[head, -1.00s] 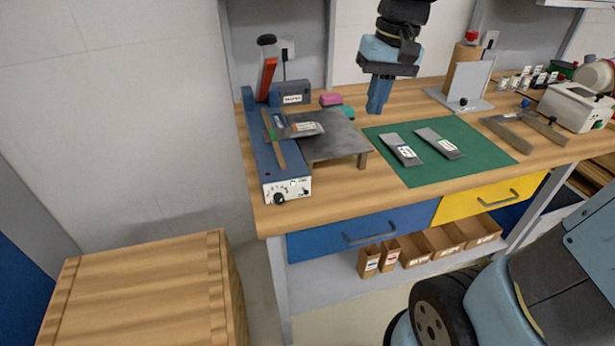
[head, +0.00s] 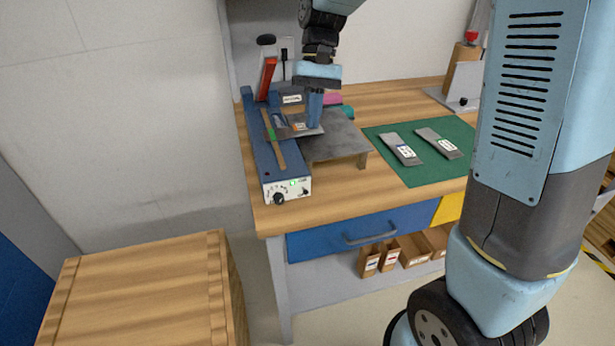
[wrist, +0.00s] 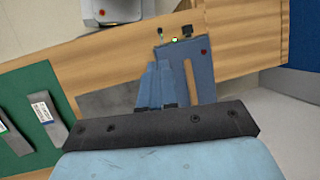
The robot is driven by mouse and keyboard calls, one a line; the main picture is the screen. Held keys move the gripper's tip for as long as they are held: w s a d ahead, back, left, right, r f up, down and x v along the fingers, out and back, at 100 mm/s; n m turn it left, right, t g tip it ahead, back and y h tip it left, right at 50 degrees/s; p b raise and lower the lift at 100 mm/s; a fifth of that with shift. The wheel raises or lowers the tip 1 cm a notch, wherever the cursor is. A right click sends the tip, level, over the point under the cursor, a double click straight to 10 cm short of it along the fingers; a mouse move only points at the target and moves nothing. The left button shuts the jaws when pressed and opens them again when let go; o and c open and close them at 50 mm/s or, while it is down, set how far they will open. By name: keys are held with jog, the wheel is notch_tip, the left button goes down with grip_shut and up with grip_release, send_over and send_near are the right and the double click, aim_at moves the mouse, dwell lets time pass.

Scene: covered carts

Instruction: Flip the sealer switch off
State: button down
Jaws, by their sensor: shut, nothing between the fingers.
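The sealer (head: 262,150) is a long blue unit at the left end of the bench, its red-handled arm (head: 267,78) raised. Its white front panel (head: 287,191) has a black knob (head: 279,198), a lit green lamp (head: 293,183) and a small dark switch (head: 305,191) at right. In the wrist view, the sealer body (wrist: 195,85) shows with the lit lamp (wrist: 174,40) and a small upright part, probably the switch (wrist: 160,34). My gripper (head: 314,126) is shut and empty, above the small grey table beside the sealer; its fingers (wrist: 157,66) point toward the panel end.
A grey pouch (head: 300,131) lies from the sealer onto the small grey table (head: 340,142). Two pouches lie on the green mat (head: 385,133). A wooden crate (head: 140,290) stands at front left. The bench front right of the panel is clear.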

aim_at(305, 190)
dwell(0.3)
jog(key=x, duration=1.4)
